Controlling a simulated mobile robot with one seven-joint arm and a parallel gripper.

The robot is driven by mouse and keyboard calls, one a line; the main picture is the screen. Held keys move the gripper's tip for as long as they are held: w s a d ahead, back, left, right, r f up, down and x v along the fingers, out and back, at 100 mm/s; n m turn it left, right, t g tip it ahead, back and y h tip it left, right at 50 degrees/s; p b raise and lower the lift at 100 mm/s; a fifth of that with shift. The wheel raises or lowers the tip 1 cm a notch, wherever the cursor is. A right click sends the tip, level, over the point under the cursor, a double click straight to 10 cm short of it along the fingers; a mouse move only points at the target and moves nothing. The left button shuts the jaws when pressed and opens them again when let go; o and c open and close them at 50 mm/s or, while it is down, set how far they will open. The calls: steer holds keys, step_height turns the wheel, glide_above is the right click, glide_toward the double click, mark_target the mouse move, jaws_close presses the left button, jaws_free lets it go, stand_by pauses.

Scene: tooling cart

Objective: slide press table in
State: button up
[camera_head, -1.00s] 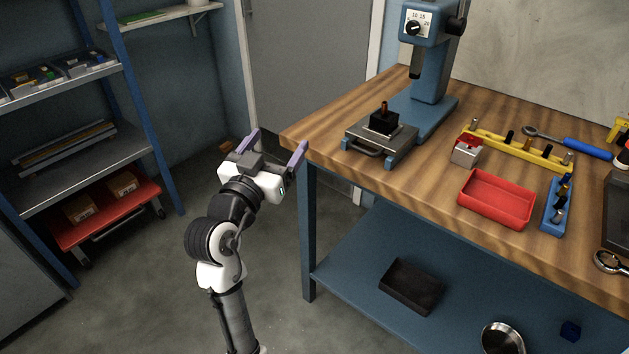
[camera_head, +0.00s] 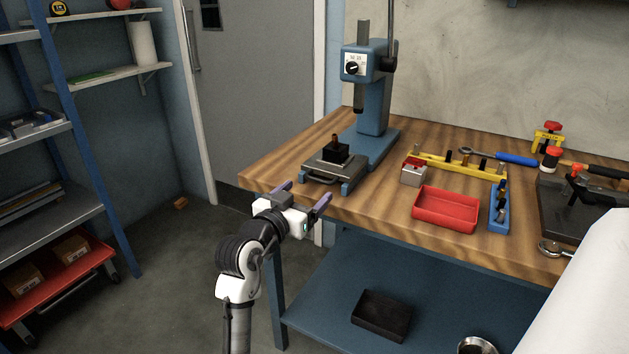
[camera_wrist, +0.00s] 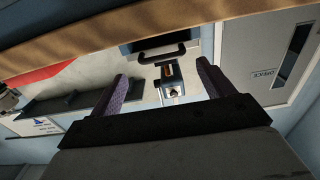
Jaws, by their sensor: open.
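The press table (camera_head: 347,168) is a grey plate on the blue base of the arbor press (camera_head: 373,105). It sits toward the bench's front edge, out in front of the press column. A black block (camera_head: 335,151) with an orange-brown pin stands on it. Its handle (camera_head: 320,180) faces front. My gripper (camera_head: 306,192) is open and empty at the bench edge, just in front of the handle, fingers pointing toward it. In the wrist view a dark handle-shaped bar (camera_wrist: 167,54) shows beyond my spread purple fingers. I cannot tell whether they touch it.
Right of the press are a small metal box (camera_head: 413,176), a yellow tool rack (camera_head: 440,164), a red bin (camera_head: 446,212) and a blue rack (camera_head: 498,215). The wooden bench edge (camera_head: 385,222) runs close beside my gripper. Floor at left is open up to the shelving (camera_head: 60,215).

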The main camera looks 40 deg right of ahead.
mark_target(315, 197)
steer(key=shift+p+x, duration=0.35)
steer(key=shift+x, duration=2.35)
